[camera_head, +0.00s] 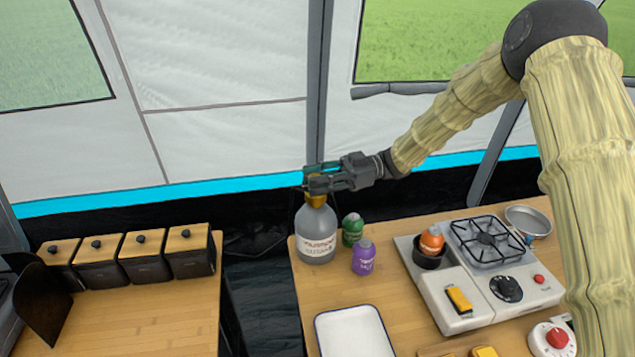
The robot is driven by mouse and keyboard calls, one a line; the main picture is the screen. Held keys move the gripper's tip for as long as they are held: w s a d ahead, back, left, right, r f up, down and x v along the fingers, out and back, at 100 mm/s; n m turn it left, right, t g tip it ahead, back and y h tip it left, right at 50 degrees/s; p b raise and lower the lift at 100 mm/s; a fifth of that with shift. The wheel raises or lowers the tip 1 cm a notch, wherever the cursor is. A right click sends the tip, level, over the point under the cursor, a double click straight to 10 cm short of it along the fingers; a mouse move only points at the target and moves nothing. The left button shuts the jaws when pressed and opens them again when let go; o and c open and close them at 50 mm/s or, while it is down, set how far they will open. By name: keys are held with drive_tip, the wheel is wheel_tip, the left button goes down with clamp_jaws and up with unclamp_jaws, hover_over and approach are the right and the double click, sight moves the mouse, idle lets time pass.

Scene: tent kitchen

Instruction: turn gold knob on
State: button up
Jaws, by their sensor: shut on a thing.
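A grey gas bottle (316,237) with a white label stands upright at the left end of the right-hand table. Its gold knob (315,199) is at the top of the bottle. My gripper (311,181) reaches in from the right, level, and is shut on the gold knob. The dark fingers cover part of the knob, so how far it is turned cannot be told.
A green bottle (352,229) and a purple bottle (363,257) stand just right of the gas bottle. A stove (458,312) with a small pot (429,258) is farther right. A white tray (352,333) lies in front. Black canisters (145,260) line the left table.

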drive_tip(key=shift+w+r+n+g, duration=0.1)
drive_tip(key=shift+r+n+g, duration=0.1)
drive_tip(key=shift+n+g, duration=0.1)
drive_tip(key=o, duration=1)
drive_tip(key=shift+f, duration=0.1)
drive_tip(key=v, duration=1.2)
